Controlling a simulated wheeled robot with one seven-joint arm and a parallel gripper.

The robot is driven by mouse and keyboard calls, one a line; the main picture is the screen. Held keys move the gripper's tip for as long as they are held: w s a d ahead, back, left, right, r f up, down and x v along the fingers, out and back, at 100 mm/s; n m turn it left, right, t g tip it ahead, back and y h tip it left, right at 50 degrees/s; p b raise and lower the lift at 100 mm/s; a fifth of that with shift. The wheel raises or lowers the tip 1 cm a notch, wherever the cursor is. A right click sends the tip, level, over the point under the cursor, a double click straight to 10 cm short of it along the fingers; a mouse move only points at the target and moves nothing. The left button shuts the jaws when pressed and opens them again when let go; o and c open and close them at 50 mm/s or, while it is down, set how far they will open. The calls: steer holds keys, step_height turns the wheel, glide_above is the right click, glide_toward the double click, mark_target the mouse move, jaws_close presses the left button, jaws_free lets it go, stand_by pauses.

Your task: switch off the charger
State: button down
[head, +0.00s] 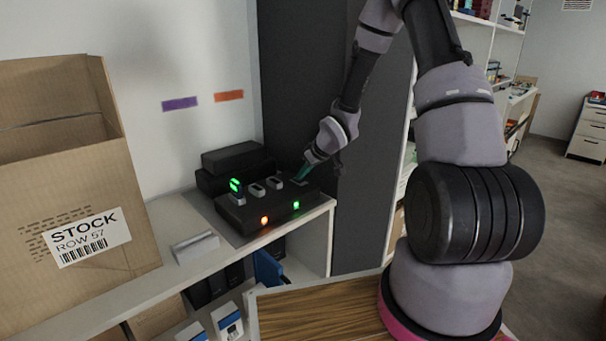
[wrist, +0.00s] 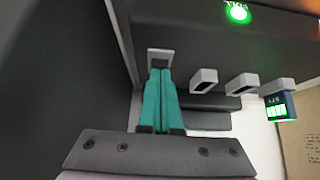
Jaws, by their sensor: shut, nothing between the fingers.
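The charger (head: 280,216) is a black box on the white shelf, with a row of grey-rimmed bays along its top. A battery with a lit green display (head: 236,192) stands in the left bay; it also shows in the wrist view (wrist: 277,107). An orange light (head: 264,220) and a green light (head: 296,205) glow on the front. My gripper (head: 298,178) is shut and empty at the charger's right end. In the wrist view its teal fingertips (wrist: 160,72) are at a small grey-framed part (wrist: 160,56), partly hiding it. I cannot tell whether they touch.
An open cardboard carton (head: 80,180) marked STOCK stands at the left of the shelf. A small grey block (head: 195,246) lies between it and the charger. Black boxes (head: 235,160) are stacked behind the charger. A dark panel (head: 300,80) rises close behind my gripper.

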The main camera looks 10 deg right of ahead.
steer(key=shift+s+f, duration=0.15)
steer(key=shift+f, duration=0.25)
steer(key=shift+r, duration=0.1)
steer(key=shift+r, duration=0.8)
